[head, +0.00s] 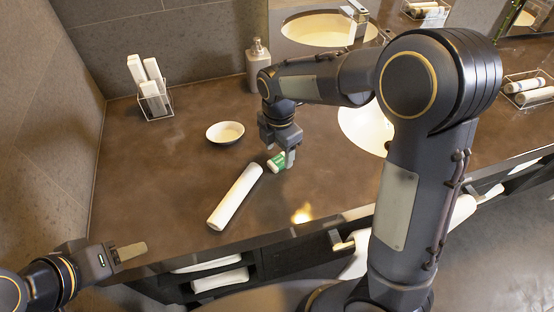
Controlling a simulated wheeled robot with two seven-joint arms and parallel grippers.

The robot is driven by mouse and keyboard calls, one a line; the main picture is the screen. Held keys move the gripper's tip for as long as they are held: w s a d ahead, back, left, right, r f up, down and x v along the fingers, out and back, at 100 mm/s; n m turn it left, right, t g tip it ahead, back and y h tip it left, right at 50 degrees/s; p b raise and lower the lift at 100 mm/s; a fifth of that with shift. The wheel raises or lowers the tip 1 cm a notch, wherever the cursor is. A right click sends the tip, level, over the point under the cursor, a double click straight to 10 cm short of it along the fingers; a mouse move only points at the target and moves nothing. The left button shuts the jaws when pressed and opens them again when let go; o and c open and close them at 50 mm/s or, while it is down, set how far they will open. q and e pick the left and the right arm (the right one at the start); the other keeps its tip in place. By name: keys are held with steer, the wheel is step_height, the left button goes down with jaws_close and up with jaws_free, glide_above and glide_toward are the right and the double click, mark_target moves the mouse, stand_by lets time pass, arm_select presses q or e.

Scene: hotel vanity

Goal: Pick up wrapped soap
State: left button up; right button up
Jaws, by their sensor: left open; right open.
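The wrapped soap (276,163), a small green and white piece, is on the dark vanity counter beside the upper end of a white roll. My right gripper (282,157) points down at it, open. One finger shows at the soap's right side and the jaws partly cover the soap. I cannot tell whether a finger touches it. My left gripper (128,251) is open and empty at the counter's front left edge, well away from the soap.
The white rolled towel (235,196) lies diagonally on the counter (150,190). A small white dish (225,132), a rack with white boxes (152,92) and a soap dispenser (258,62) stand farther back. A white basin (364,128) is to the right, partly behind my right arm.

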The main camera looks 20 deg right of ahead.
mark_target(279, 162)
steer(key=shift+f, duration=1.4)
steer(key=shift+d, duration=0.1)
steer(key=c, duration=1.1)
steer(key=shift+o, duration=0.2)
steer(key=shift+r, duration=0.1)
